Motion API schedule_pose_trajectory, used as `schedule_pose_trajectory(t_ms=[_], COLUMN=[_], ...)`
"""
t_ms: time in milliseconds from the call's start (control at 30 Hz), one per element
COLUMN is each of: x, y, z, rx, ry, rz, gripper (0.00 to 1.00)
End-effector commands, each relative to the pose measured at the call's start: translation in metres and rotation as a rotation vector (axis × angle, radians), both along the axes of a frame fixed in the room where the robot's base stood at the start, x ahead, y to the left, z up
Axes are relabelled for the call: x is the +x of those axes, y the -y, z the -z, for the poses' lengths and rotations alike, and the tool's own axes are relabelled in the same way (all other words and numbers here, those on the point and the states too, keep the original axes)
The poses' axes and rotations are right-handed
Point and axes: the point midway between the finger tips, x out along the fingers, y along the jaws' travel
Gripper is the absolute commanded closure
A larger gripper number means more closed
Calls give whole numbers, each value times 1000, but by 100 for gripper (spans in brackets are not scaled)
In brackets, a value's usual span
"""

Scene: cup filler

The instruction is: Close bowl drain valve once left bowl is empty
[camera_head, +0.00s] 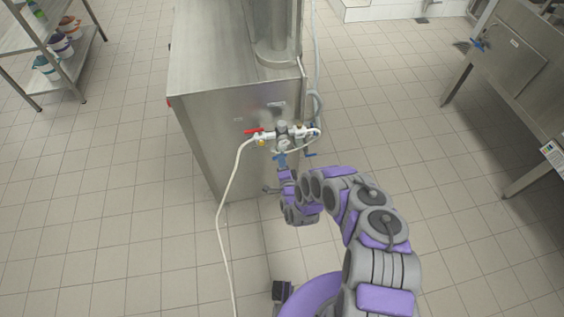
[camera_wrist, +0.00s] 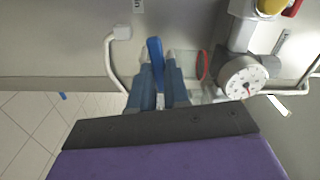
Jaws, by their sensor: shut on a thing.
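A blue valve handle (camera_head: 281,160) hangs below the pipe fittings on the end of the steel machine. It also shows upright in the wrist view (camera_wrist: 155,52). My gripper (camera_head: 284,171) is at this handle, and its two fingers are closed around it, one on each side, in the wrist view (camera_wrist: 157,66). The fingers hide the handle's lower part. A second blue handle (camera_head: 310,155) sits just to the right. No bowl can be made out in either view, so its contents cannot be seen.
The steel machine (camera_head: 222,120) stands behind the fittings, with a red lever (camera_head: 254,131) and a white hose (camera_head: 222,215). A round gauge (camera_wrist: 243,78) is right of my fingers. A shelf (camera_head: 75,60) and a steel table (camera_head: 515,70) stand apart; the tiled floor between is clear.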

Motion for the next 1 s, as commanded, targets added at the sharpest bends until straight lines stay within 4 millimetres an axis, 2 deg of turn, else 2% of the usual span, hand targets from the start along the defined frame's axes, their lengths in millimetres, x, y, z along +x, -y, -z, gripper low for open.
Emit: schedule_pose_trajectory(t_ms=[400,967,1000], x=[-2,-2,-2], y=[1,2,2], z=[3,4,4], rx=[180,205,205], ry=[-65,-75,-75], rz=[2,5,5], gripper=[100,100,81])
